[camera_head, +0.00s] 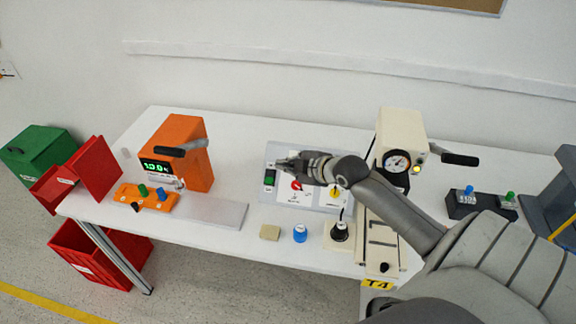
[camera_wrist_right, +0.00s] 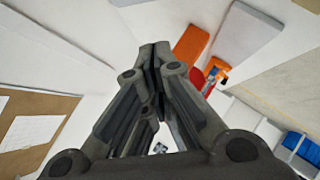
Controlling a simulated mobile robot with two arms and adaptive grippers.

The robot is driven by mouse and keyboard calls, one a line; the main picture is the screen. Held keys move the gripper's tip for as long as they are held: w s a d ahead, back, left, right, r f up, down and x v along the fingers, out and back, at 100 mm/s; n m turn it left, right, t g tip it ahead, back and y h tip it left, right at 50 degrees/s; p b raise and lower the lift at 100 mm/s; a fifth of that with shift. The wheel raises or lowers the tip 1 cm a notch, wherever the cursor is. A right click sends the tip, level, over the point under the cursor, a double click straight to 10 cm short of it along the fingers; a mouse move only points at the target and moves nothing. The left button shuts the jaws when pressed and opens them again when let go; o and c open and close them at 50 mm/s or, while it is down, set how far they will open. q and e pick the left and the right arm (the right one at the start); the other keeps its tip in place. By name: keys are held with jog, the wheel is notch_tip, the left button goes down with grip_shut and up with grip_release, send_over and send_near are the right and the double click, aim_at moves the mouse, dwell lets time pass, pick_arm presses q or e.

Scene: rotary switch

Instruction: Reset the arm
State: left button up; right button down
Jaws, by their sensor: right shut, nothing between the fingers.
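My right arm comes in from the lower right in the head view. Its gripper (camera_head: 284,165) is shut and empty, held in front of a grey panel (camera_head: 333,207) with a red rotary knob (camera_head: 297,185), a yellow knob (camera_head: 334,189) and a green switch (camera_head: 269,178). The gripper and wrist cover part of the panel's upper area. I cannot tell whether the gripper touches the panel. In the right wrist view the closed fingers (camera_wrist_right: 154,62) meet with nothing between them. My left gripper does not show in either view.
An orange device (camera_head: 185,135) with a green display stands left on the white table (camera_head: 225,245). A cream device with a round gauge (camera_head: 397,162) stands right of the panel. A blue knob (camera_head: 300,233) and a tan block (camera_head: 269,232) lie in front. Red bins (camera_head: 100,165) are far left.

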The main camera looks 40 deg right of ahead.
jog(key=shift+s, duration=0.1)
jog(key=s+a+f+m+g, duration=0.35)
jog(key=s+a+f, duration=0.55)
jog(key=s+a, duration=0.3)
jog(key=s+a+m+g, duration=0.2)
jog(key=s+a+m, duration=0.1)
jog(key=s, duration=0.4)
jog(key=s+a+m+g, duration=0.3)
jog(key=s, duration=0.5)
notch_tip(320, 180, down, 29)
jog(key=s+g+h+b, duration=0.1)
jog(key=s+b, duration=0.1)
jog(key=b, duration=0.1)
jog(key=s+d+f+g+b, duration=0.1)
jog(key=s+d+f, duration=0.1)
jog(key=s+f, duration=1.4)
jog(key=shift+s+d+f+b, duration=0.2)
jog(key=shift+d+f+b, duration=0.15)
jog(key=shift+f, duration=0.55)
